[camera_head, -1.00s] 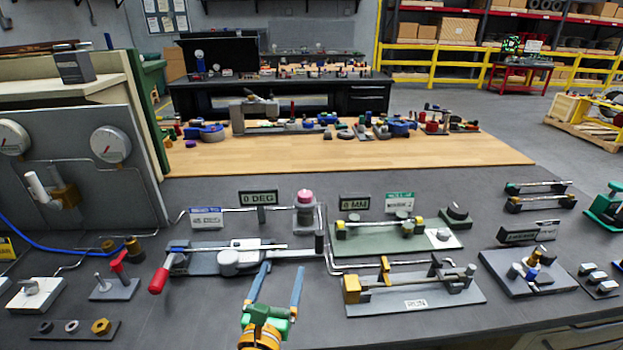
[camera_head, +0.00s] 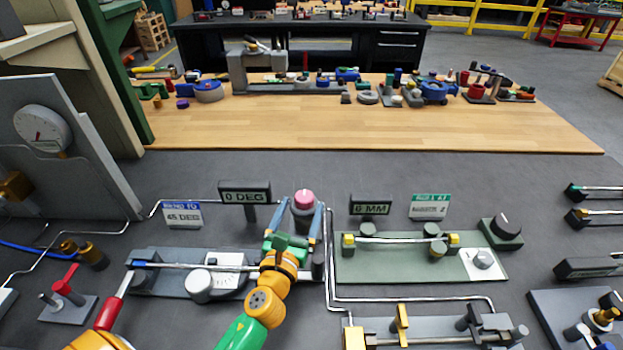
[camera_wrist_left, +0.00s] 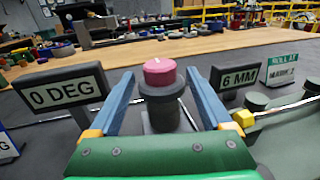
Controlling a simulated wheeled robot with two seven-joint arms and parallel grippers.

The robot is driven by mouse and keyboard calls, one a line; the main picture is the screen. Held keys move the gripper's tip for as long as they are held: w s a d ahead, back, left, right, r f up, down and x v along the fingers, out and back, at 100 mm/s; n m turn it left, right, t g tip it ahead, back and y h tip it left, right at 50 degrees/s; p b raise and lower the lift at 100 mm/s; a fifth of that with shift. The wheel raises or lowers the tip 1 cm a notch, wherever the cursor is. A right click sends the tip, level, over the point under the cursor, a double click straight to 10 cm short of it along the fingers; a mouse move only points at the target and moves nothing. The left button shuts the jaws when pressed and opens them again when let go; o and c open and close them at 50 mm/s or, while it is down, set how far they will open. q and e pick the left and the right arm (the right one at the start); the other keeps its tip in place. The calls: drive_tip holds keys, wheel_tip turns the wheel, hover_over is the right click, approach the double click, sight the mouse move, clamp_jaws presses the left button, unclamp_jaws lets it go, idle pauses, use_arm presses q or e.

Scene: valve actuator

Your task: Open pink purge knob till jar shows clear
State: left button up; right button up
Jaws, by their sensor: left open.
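The pink purge knob (camera_head: 304,198) sits on top of a dark grey cylinder at the middle of the bench. It also shows in the left wrist view (camera_wrist_left: 160,71), upright on the cylinder (camera_wrist_left: 161,105). My left gripper (camera_head: 301,208) is open, its two blue fingers on either side of the knob and cylinder. In the left wrist view the fingers (camera_wrist_left: 158,76) show gaps to the knob on both sides. I cannot make out a clear jar or its contents; the cylinder's lower part is partly hidden by the gripper. My right gripper is not in view.
A 0 DEG display (camera_head: 245,192) stands left of the knob, and an MM display (camera_head: 370,205) stands right. A metal pipe (camera_head: 329,265) runs close by on the right. The wooden bench top (camera_head: 350,130) behind has clear room.

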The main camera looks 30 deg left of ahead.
sight(307, 192)
use_arm(q)
drive_tip(key=x, duration=0.6)
drive_tip(key=shift+w+r, duration=0.1)
drive_tip(key=shift+w, duration=0.1)
drive_tip(key=shift+s+r, duration=0.1)
drive_tip(key=shift+s, duration=0.1)
drive_tip(key=c, duration=0.5)
clamp_jaws()
